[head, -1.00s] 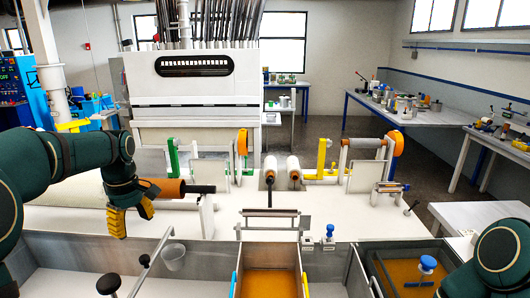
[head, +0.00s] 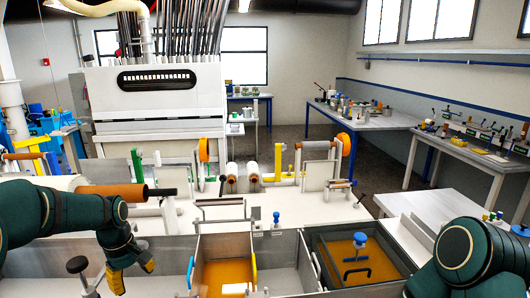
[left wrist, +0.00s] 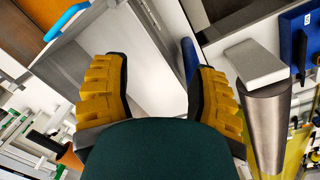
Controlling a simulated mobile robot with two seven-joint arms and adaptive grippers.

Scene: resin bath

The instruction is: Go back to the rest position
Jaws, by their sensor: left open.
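My left gripper (head: 131,277) hangs low at the lower left of the head view, over the grey compartments left of the resin bath. In the left wrist view its two yellow ridged fingers (left wrist: 158,90) are spread wide apart with nothing between them. My right arm shows at the lower right of the head view, but its gripper is out of the picture. The orange resin bath (head: 222,272) lies to the right of my left gripper, apart from it.
A second orange tray (head: 375,265) with a blue-knobbed tool (head: 360,240) stands at the right. An orange roll (head: 115,192) lies behind my left arm. The white worktop (head: 290,208) carries rollers and stands. A side table (head: 372,125) stands at the back right.

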